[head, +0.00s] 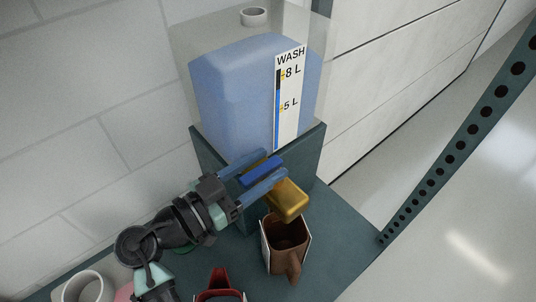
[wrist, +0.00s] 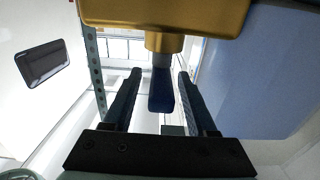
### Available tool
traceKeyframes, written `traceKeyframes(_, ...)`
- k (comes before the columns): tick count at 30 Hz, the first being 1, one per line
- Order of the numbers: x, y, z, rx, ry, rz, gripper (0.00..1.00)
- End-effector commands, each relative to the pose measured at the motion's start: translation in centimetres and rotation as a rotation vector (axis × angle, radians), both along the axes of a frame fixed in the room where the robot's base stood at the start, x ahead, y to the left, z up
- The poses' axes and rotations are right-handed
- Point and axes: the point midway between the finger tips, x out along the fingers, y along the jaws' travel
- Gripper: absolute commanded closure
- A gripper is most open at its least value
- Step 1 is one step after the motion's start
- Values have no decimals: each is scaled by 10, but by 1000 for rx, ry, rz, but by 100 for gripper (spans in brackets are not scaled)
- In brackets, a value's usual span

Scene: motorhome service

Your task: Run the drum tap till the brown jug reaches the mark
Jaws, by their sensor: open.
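The clear drum holds blue liquid (head: 240,90) and has a white WASH scale (head: 290,98) marked 8 L and 5 L. The brass tap (head: 289,202) juts from its stand and also shows at the top of the wrist view (wrist: 165,14). The tap's blue lever (head: 262,171) lies between the fingers of my gripper (head: 274,164). My gripper is open, with a finger on each side of the lever; the wrist view shows gaps beside the lever (wrist: 161,92). The brown jug (head: 285,262) stands below the tap, handle toward the camera. I see no stream; its mark and level are unclear.
A red jug (head: 219,284) and a white cup (head: 88,287) stand at the front edge of the picture, with a pink item (head: 124,293) between them. The green shelf (head: 342,240) is bare right of the brown jug. A perforated post (head: 450,150) rises at the right.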

Motion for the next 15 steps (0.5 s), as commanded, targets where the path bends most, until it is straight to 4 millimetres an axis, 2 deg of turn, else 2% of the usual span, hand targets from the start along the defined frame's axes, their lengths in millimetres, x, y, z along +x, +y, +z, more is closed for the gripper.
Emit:
traceKeyframes(4,6,-9,1,1,0,0,43)
traceKeyframes(13,8,-11,0,1,0,0,43)
traceKeyframes(15,8,-11,0,1,0,0,53)
